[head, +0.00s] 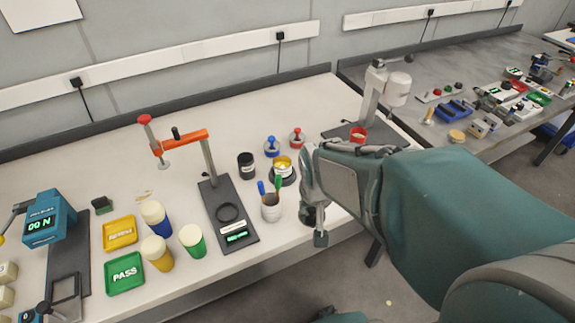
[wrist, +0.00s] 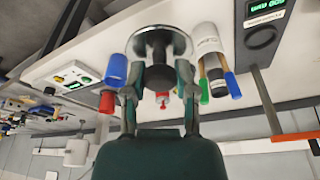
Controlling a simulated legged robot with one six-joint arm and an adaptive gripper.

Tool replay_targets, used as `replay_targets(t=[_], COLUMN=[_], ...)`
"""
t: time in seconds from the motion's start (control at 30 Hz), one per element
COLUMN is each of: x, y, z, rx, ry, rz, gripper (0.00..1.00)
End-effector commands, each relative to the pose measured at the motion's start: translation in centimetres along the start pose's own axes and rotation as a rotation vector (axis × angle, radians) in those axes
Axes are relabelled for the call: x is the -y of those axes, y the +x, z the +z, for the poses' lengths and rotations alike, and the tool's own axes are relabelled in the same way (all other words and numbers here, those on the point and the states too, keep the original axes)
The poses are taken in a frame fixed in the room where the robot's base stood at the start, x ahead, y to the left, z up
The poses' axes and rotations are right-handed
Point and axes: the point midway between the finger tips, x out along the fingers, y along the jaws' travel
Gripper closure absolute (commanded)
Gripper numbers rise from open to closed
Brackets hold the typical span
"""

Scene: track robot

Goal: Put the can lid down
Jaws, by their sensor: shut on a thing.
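My gripper (head: 313,222) is at the table's front edge in the head view, right of the brush cup. In the wrist view my gripper's two fingers (wrist: 159,75) are shut on the black knob of the can lid. The lid's round silver disc (wrist: 179,41) lies just beyond the fingertips. I cannot make out the lid in the head view. An open can with yellow inside (head: 283,164) stands on the table, left of and behind my gripper.
The brush cup (head: 271,210) stands close to my gripper's left. A blue-knobbed piece (head: 271,147), a red-knobbed piece (head: 297,138) and a dark can (head: 246,166) stand farther back. An orange-armed stand (head: 213,172) is left. Bare tabletop (head: 330,108) shows at the back.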

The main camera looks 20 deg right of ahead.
Motion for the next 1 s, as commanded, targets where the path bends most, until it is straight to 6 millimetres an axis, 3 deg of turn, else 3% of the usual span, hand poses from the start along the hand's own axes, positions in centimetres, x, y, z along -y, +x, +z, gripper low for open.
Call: replay_targets(t=[0.17,0.57,0.73,1.0], x=[0.5,0.1,-0.1,-0.3], y=[0.7,4.8,6.8,11.2], z=[0.0,-5.0,-7.3,-9.2], rx=[0.0,0.003,0.003,0.003], ry=[-0.001,0.001,0.002,0.0], rz=[-0.001,-0.001,-0.001,-0.001], gripper=[1.0,1.0,1.0,1.0])
